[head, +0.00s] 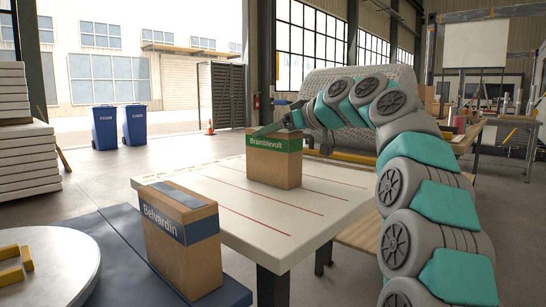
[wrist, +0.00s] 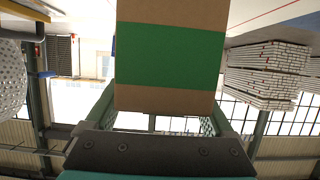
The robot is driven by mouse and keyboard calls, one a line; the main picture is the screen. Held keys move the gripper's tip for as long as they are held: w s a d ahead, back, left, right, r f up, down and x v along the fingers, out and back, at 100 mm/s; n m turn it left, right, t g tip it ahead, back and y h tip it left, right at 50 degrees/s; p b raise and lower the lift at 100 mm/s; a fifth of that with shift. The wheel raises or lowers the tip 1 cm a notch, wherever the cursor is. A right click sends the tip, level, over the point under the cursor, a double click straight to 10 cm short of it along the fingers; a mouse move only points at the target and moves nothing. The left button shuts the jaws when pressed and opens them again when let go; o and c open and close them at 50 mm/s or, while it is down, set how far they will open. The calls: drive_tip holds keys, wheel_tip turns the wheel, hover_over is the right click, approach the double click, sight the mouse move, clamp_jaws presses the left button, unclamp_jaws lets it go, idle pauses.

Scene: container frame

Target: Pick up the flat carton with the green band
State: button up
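The carton with the green band (head: 274,160), labelled Bramblevolt, stands upright on the white table (head: 215,190). In the wrist view, its side with the green band (wrist: 170,55) fills the upper middle. My gripper (head: 268,130) reaches in from the right at the carton's top. In the wrist view, which is upside down, the fingers of my gripper (wrist: 162,112) are wide apart, one along each side of the carton's upper end. The carton hides part of them, and I see no clear contact.
A brown carton with a blue band (head: 183,240), labelled Belvardin, stands nearer on a dark blue surface. A round pale table (head: 50,260) is at the front left. Two blue bins (head: 119,127) stand far back. The white table's top is free around the green-banded carton.

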clamp_jaws()
idle(0.5)
